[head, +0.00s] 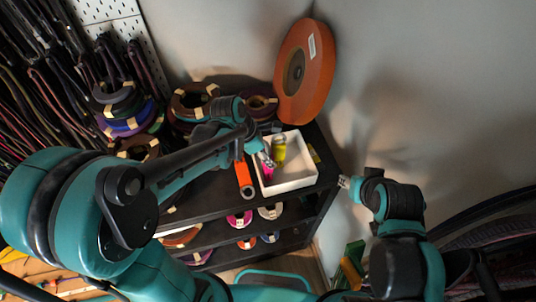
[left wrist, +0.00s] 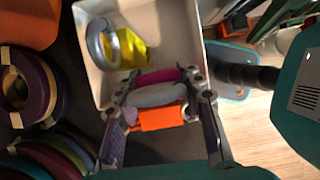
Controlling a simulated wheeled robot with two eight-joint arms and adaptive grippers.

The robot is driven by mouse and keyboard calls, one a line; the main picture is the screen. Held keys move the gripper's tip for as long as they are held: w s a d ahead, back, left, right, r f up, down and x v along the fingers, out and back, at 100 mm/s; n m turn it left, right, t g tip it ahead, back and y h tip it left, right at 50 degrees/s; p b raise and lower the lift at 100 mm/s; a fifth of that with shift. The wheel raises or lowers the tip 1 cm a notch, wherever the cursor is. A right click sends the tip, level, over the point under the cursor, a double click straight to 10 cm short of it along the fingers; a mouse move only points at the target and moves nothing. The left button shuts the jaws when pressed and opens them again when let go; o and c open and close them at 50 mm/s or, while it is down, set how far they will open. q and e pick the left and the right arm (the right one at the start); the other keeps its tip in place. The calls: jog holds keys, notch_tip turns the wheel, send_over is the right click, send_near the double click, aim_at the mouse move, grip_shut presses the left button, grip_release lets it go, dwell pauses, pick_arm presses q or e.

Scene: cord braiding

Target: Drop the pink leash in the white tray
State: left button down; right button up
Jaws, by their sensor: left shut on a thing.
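The white tray (head: 302,178) stands on top of the black shelf and also shows in the left wrist view (left wrist: 182,40). My left gripper (head: 266,160) is over the tray's left side. In the left wrist view my left gripper (left wrist: 165,100) is shut on the pink leash (left wrist: 157,76), a bundle with a pale grey part between the fingers. The pink leash also shows below the fingers in the head view (head: 268,173). Whether it touches the tray is unclear. My right gripper (head: 344,182) is right of the shelf, away from the tray; its jaws are too small to read.
A yellow bundle with a grey ring (head: 279,148) lies in the tray. A large orange spool (head: 305,70) stands behind. Several cord coils (head: 192,102) sit on the left, with more on lower shelves.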

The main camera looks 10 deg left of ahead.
pick_arm(q)
jog(key=c, duration=1)
grip_release()
jog(key=shift+o, duration=0.2)
jog(key=shift+r+p, duration=0.35)
jog(key=shift+p, duration=0.05)
jog(key=v, duration=1.1)
jog(key=s+a+m+t+y, duration=0.2)
jog(key=s+a+m, duration=0.2)
jog(key=m, duration=0.7)
jog(key=s+a+m+t+y, duration=0.2)
jog(key=s+a+m+t, duration=0.1)
jog(key=m, duration=0.8)
jog(key=shift+s+a+f+m+p, duration=0.35)
jog(key=shift+s+a, duration=0.25)
jog(key=shift+s, duration=0.45)
